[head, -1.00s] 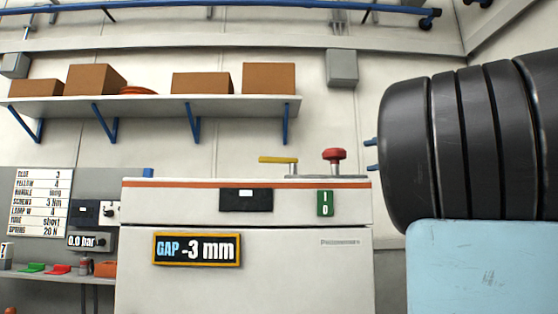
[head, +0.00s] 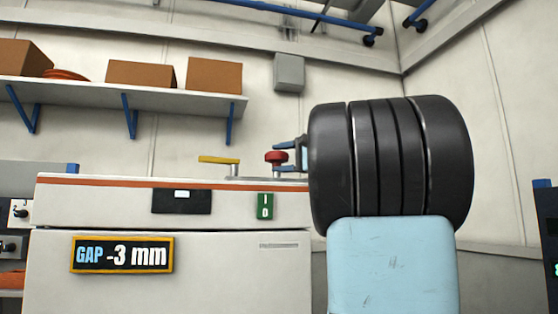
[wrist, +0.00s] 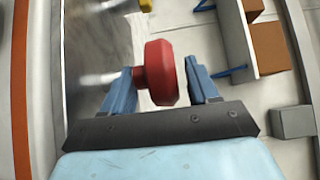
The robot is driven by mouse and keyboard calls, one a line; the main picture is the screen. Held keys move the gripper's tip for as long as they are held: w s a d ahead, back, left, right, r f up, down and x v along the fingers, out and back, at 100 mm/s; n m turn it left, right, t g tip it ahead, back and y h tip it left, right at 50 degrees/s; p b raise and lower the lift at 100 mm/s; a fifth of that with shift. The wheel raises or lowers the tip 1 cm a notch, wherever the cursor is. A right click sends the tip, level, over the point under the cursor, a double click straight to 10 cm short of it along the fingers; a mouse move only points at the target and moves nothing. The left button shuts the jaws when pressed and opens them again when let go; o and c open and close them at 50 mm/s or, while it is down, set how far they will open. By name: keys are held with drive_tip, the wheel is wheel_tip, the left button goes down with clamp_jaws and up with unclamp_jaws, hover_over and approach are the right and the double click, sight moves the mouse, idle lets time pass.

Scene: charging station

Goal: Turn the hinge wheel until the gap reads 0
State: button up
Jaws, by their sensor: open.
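The red wheel (head: 275,156) stands on a short stem on top of the white cabinet (head: 180,275). My gripper (head: 290,157) is at the wheel's right side in the head view. In the wrist view the red wheel (wrist: 162,73) lies between the two blue fingers of my open gripper (wrist: 162,82). The left finger looks very close to the wheel; I cannot tell if it touches. A gap shows at the right finger. The display (head: 122,255) on the cabinet front reads GAP -3 mm.
A yellow lever (head: 218,160) is left of the wheel on the cabinet top. A green I/O switch (head: 265,206) and a dark panel (head: 181,201) are on the front. A shelf with brown boxes (head: 214,75) hangs behind on the wall.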

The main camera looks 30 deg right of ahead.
drive_tip(key=shift+x, duration=0.8)
drive_tip(key=c, duration=0.9)
drive_tip(key=shift+d+f, duration=0.1)
drive_tip(key=shift+d, duration=0.35)
drive_tip(key=shift+c, duration=0.3)
drive_tip(key=shift+a, duration=0.45)
